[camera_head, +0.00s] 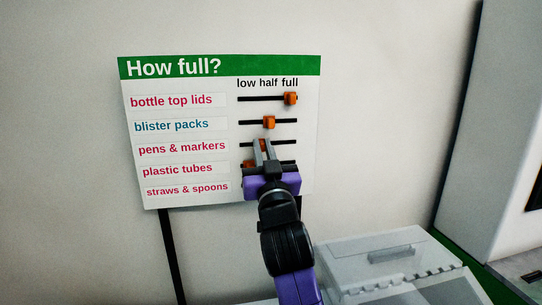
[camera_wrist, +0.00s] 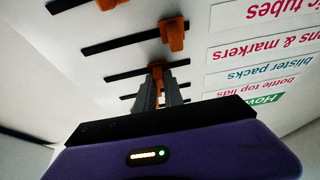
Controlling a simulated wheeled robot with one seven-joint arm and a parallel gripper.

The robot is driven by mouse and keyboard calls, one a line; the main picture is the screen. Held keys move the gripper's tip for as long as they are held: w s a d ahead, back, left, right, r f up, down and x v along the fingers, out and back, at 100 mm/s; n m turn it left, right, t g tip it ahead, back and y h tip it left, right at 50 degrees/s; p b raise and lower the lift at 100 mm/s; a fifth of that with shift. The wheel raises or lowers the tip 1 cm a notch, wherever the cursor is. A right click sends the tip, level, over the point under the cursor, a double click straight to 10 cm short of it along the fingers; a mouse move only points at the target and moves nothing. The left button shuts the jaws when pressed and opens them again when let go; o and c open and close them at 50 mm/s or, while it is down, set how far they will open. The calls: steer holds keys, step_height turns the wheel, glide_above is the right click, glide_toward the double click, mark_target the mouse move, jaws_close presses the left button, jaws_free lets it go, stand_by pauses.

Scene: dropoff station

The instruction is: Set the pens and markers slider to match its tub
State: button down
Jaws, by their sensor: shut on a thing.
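The board (camera_head: 220,190) headed "How full?" has a row for each material under the words low, half and full. My gripper (camera_head: 263,148) is shut on the orange pens and markers slider (camera_head: 262,144), which also shows between the fingers in the wrist view (camera_wrist: 156,70). This slider sits slightly left of the middle of its black slot (camera_head: 286,142), near half. My fingers hide part of the slider and slot. The fingers also show in the wrist view (camera_wrist: 160,95). No tub marked pens and markers can be made out.
The bottle top lids slider (camera_head: 290,98) is at full, the blister packs slider (camera_head: 269,122) about half. The plastic tubes slider (camera_head: 247,163), near low, is close below my fingers; it also shows in the wrist view (camera_wrist: 173,34). A pale grey lidded box (camera_head: 350,253) stands lower right.

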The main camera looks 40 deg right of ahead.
steer(key=shift+w+a+f+b, duration=0.2)
steer(key=shift+w+a+b, duration=0.45)
steer(key=shift+a+b, duration=0.25)
steer(key=shift+w+a+r, duration=0.2)
steer(key=shift+w+a, duration=0.1)
steer(key=shift+a, duration=0.2)
steer(key=c, duration=1.4)
jaws_free()
steer(key=shift+a, duration=0.1)
steer(key=shift+c, duration=0.2)
